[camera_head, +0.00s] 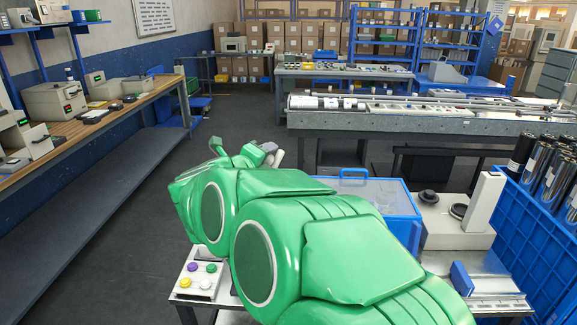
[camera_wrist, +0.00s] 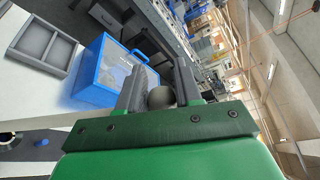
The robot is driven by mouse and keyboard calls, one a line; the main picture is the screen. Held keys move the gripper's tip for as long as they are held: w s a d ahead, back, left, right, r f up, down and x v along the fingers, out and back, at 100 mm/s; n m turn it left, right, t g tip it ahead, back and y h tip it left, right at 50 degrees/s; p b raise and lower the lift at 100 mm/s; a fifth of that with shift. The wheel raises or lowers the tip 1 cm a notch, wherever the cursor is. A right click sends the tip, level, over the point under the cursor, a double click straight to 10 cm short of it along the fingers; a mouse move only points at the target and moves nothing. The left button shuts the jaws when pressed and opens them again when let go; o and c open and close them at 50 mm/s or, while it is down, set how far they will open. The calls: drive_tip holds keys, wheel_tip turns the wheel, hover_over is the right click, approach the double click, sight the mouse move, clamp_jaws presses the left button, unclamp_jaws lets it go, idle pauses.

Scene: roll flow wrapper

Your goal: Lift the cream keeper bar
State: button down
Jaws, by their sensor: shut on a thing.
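A cream bar (camera_head: 485,202) stands upright and slightly tilted on the cream machine body (camera_head: 450,236) at the right of the head view. It may be the keeper bar. It is well away from my gripper (camera_head: 262,150), which shows small beyond my green arm. In the wrist view my gripper (camera_wrist: 160,85) has its two dark fingers close around a grey rounded thing (camera_wrist: 161,98). What that thing is, I cannot tell. A small pale piece (camera_head: 275,156) shows beside the gripper in the head view, partly hidden.
A blue box with a clear lid (camera_head: 372,190) stands right of my arm and shows in the wrist view (camera_wrist: 102,75). A button panel (camera_head: 199,278) is at lower left. A blue crate (camera_head: 540,225) of dark rolls is at right. Open floor lies left.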

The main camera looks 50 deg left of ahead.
drive_tip(key=s+a+r+n, duration=0.1)
drive_tip(key=s+a, duration=0.3)
drive_tip(key=shift+s+a+r+n+t, duration=0.2)
drive_tip(key=shift+a+r+n+t, duration=0.1)
drive_tip(key=shift+n+t, duration=0.1)
drive_tip(key=c, duration=0.8)
unclamp_jaws()
drive_tip(key=shift+c, duration=0.2)
drive_tip(key=s+d+r, duration=0.3)
drive_tip(key=d+r, duration=0.3)
drive_tip(key=s+d+r, duration=0.2)
drive_tip(key=d+r, duration=0.4)
drive_tip(key=r, duration=0.1)
drive_tip(key=shift+s+d, duration=0.4)
